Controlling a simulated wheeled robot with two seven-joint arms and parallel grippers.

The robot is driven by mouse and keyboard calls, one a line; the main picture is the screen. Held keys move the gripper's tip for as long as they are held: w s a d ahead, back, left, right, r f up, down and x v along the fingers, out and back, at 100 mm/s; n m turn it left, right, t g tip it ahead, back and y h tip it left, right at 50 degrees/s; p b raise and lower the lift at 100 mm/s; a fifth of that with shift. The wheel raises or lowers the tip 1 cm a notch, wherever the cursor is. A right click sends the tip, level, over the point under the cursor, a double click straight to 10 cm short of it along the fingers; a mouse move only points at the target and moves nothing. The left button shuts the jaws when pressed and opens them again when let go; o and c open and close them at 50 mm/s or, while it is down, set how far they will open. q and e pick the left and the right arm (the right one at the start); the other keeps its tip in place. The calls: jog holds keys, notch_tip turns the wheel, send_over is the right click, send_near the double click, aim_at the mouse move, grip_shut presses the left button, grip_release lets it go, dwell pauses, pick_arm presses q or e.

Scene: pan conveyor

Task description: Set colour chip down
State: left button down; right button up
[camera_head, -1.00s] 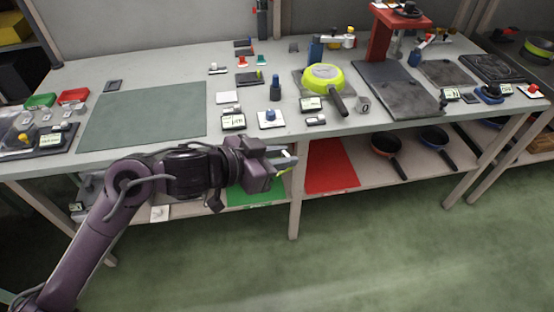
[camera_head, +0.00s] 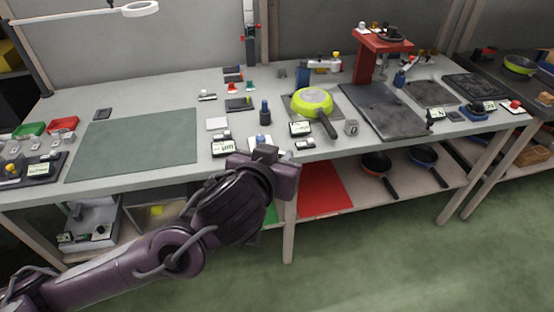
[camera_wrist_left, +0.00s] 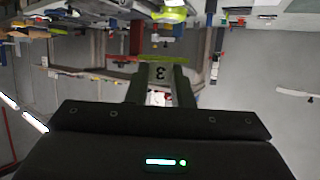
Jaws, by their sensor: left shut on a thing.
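My left gripper (camera_head: 284,158) is at the front edge of the workbench, in front of the white pad (camera_head: 256,141). My right gripper is not in view.
Several small display boxes, such as one (camera_head: 222,148), crowd the front edge. The green-grey mat (camera_head: 135,143) at the left is bare. A red sheet (camera_head: 322,188) lies on the shelf below.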

pick_arm(q)
jog(key=shift+w+d+r+n+t+y, duration=0.2)
jog(key=shift+r+n+y, duration=0.55)
jog(key=shift+n+y, duration=0.25)
jog(key=shift+w+d+r+n+t+y, duration=0.1)
jog(key=shift+r+n+t+y, duration=0.1)
jog(key=shift+r+n+y, duration=0.75)
jog(key=shift+f, duration=0.25)
